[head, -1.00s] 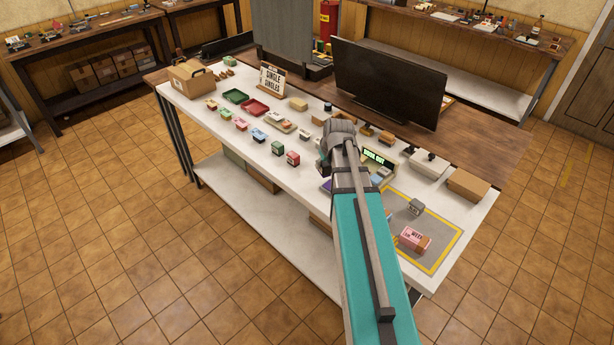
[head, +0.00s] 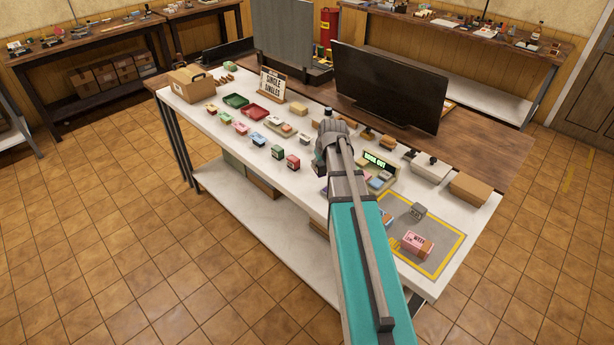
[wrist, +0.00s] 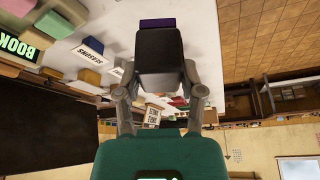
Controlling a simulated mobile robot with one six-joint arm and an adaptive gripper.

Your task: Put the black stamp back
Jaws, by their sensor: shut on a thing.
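My gripper (wrist: 160,85) is shut on the black stamp (wrist: 157,48), a dark block with a purple face at its far end in the wrist view. A finger stands on each side of it. In the head view my gripper (head: 326,150) is above the middle of the white table (head: 255,205), and the arm and gripper hide most of what it holds. A green-lit "BOOK OUT" sign (head: 376,159) stands just right of the gripper. The stamp looks clear of the table top in the wrist view.
Red and green small blocks (head: 292,162) lie left of my gripper, with trays (head: 256,112) further back. A yellow-edged grey mat (head: 436,268) with a pink box (head: 417,245) lies on the right. A dark monitor (head: 388,85) stands behind.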

